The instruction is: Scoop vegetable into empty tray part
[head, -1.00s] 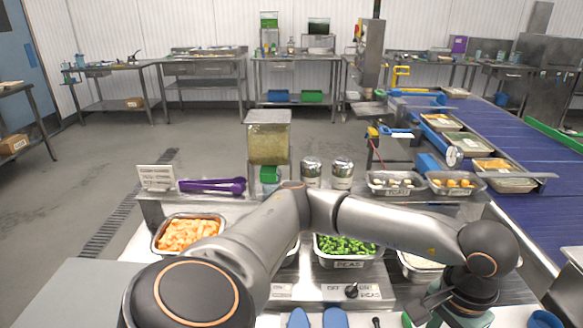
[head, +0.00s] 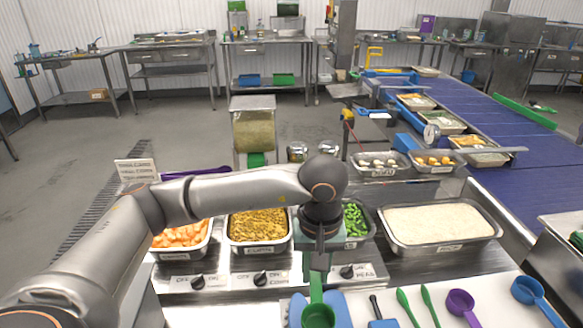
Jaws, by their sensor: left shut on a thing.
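My left gripper (head: 317,262) points down in front of the heated bins and is shut on a green scoop (head: 318,316). The scoop's bowl hangs below, over a blue object (head: 338,302) on the white counter. I cannot tell whether they touch or whether the bowl holds anything. The vegetables stand in metal bins: orange pieces (head: 181,234), yellow-brown pieces (head: 258,224) and green peas (head: 354,218). My arm and gripper partly hide the peas bin. No tray with an empty part shows clearly. My right gripper is not in view.
A wide rice bin (head: 440,223) stands right of the peas. Purple (head: 461,301), blue (head: 528,290) and thin green (head: 407,306) utensils lie on the counter at front right. Small metal pans (head: 379,164) stand behind the bins. A blue conveyor (head: 508,140) carries filled trays.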

